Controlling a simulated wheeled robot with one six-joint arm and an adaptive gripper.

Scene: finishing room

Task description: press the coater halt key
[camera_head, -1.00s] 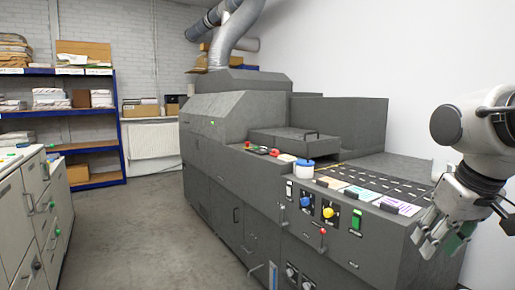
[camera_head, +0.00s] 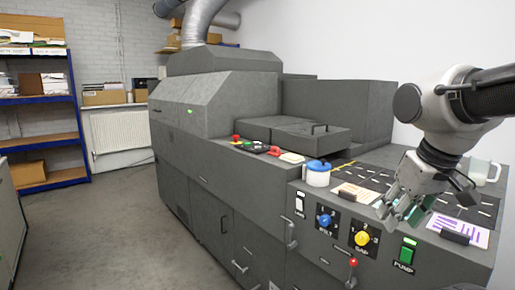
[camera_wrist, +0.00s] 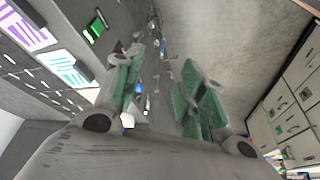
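The grey coater machine (camera_head: 215,170) fills the middle of the head view. Its front panel has a white rocker switch (camera_head: 299,204), a blue knob (camera_head: 325,221), a yellow knob (camera_head: 362,238) and a green switch (camera_head: 407,251) marked pump. Red buttons (camera_head: 274,150) sit on the top ledge further left. I cannot read which control is the halt key. My gripper (camera_head: 402,212) is open and empty above the panel's right part. In the wrist view its green-padded fingers (camera_wrist: 160,88) are apart, and the green switch (camera_wrist: 95,27) shows at upper left.
A white and blue tub (camera_head: 317,174) stands on the ledge behind the white switch. Printed cards (camera_head: 459,230) lie by the belt, and a pale mug (camera_head: 484,171) stands behind my gripper. A red-balled lever (camera_head: 352,262) sticks out in front. Floor at left is clear.

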